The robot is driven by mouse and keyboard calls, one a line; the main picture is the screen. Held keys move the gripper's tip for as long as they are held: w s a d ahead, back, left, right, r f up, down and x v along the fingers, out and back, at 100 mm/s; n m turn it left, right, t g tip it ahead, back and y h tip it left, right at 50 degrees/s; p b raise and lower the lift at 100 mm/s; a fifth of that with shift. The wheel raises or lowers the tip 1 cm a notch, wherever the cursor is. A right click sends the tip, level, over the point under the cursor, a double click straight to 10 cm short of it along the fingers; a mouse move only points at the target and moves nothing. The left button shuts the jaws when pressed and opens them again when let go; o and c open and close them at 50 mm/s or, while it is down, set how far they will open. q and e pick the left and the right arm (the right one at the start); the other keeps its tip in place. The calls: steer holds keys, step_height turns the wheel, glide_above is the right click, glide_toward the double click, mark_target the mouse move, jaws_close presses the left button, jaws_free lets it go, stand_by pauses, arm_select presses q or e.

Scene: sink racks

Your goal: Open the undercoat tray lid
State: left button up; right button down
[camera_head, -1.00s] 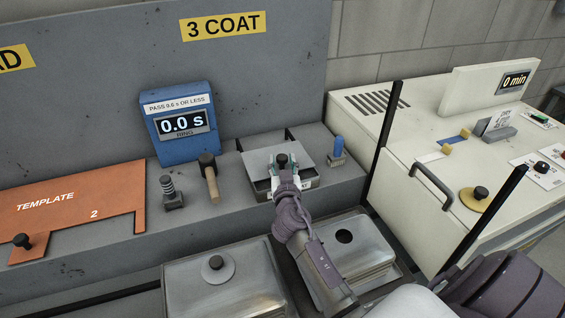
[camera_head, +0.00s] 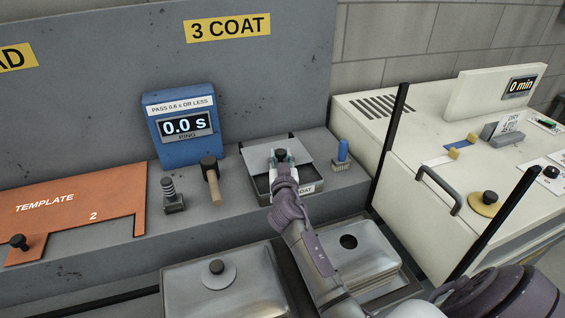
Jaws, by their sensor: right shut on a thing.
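The undercoat tray (camera_head: 262,187) sits on the grey ledge below the "3 COAT" sign, with a label ending in "COAT" on its front. Its flat grey lid (camera_head: 301,147) lies over the back part of the tray. A darker strip of the tray shows in front of the lid's front edge. My right gripper (camera_head: 281,156) is shut on the dark knob on the lid and covers most of it. My right wrist hides part of the tray's front. My left gripper is not in view.
A blue brush (camera_head: 342,152) stands close to the right of the tray. Two metal basins, one with a lid (camera_head: 240,285), lie in front. A black post (camera_head: 390,140) rises at right.

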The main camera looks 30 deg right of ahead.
steer(key=c, duration=0.8)
jaws_free()
steer(key=v, duration=1.2)
steer(key=shift+a, duration=0.1)
